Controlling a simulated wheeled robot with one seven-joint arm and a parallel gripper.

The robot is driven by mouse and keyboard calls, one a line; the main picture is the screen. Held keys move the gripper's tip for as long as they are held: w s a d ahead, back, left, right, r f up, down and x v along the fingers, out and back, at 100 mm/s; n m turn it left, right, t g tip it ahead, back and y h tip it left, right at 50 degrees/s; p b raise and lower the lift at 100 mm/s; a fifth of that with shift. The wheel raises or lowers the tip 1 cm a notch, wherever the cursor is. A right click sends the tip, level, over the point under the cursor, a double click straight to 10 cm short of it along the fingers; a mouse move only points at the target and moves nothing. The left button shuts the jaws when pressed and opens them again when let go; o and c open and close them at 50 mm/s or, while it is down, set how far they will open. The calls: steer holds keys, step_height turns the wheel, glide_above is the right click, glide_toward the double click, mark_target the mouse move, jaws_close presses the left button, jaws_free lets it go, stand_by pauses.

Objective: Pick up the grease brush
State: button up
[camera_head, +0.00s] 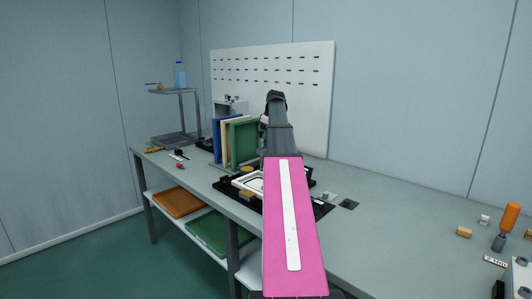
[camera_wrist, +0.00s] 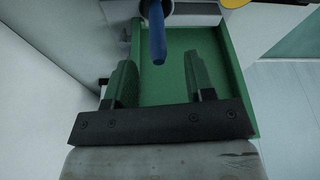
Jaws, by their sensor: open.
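In the wrist view a blue tapered handle (camera_wrist: 157,35) reaches in from the top edge, just beyond the gap between my fingertips. It may be the grease brush; its far end meets a dark round part and no bristles show. My gripper (camera_wrist: 161,78) is open, with its two fingers apart and nothing held between them. A green panel or tray (camera_wrist: 165,85) with raised edges lies behind the fingers. In the head view my arm hides the gripper and the area in front of it, and I cannot make out the brush there.
Blue (camera_head: 216,140) and green (camera_head: 243,142) panels stand upright on the workbench (camera_head: 390,222), left of my arm. A white slotted board (camera_head: 300,75) stands behind. A yellow round thing (camera_wrist: 235,3) edges the wrist view.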

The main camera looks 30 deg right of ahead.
steer(key=shift+x, duration=3.1)
steer(key=shift+d, duration=0.1)
jaws_close()
